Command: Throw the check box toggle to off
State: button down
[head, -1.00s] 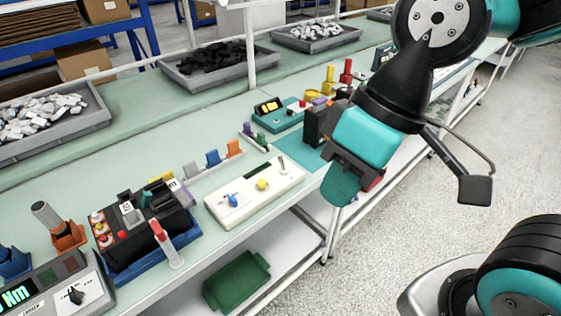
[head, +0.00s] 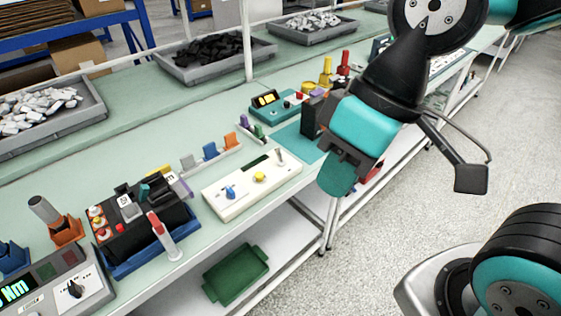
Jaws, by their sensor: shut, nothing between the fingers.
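The check box is a long cream box (head: 282,171) on the bench near its front edge, in the middle of the head view. It bears a blue knob (head: 230,192), a yellow button (head: 259,177), a dark display strip and a small pale toggle (head: 281,156) at its right end. The toggle stands up from the box; its on or off position is too small to tell. My gripper (head: 337,182) is shut and empty, to the right of the box, pointing down and apart from it. It hides part of the bench edge behind it.
A dark breaker in a blue tray (head: 150,252) stands left of the box, with a red-tipped tool (head: 162,236) beside it. A rack with coloured pieces (head: 210,150) is behind the box. A dark block (head: 312,115) and teal mat lie close behind my gripper.

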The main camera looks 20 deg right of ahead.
aim_at(278, 151)
jog(key=u, duration=0.05)
jog(key=k, duration=0.6)
jog(key=u, duration=0.45)
jog(key=i, duration=1.45)
jog(key=u, duration=0.15)
